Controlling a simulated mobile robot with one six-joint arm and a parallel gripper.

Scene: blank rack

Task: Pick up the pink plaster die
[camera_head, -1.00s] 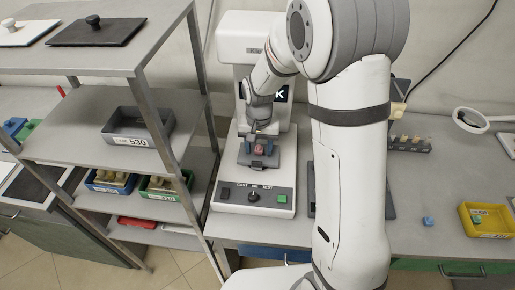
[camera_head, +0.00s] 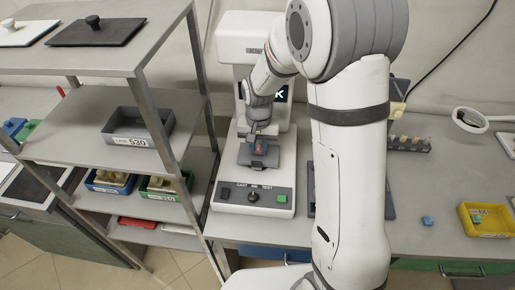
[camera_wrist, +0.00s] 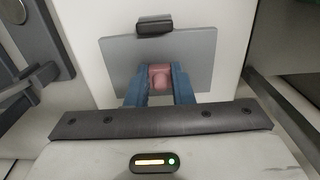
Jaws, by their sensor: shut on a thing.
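The pink plaster die (camera_wrist: 160,76) sits between the two blue fingers of my gripper (camera_wrist: 160,84) in the wrist view, and the fingers are shut on it. In the head view the pink die (camera_head: 260,146) shows as a small spot at the tips of my gripper (camera_head: 259,148). It is over the grey plate (camera_head: 246,160) of the white cast test machine (camera_head: 228,187). The plate also shows behind the die in the wrist view (camera_wrist: 118,58). I cannot tell whether the die touches the plate.
A shelf rack (camera_head: 62,125) with bins stands at the left. A yellow bin (camera_head: 496,233) and a small blue die (camera_head: 428,220) are on the bench at the right. The bench between is mostly clear.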

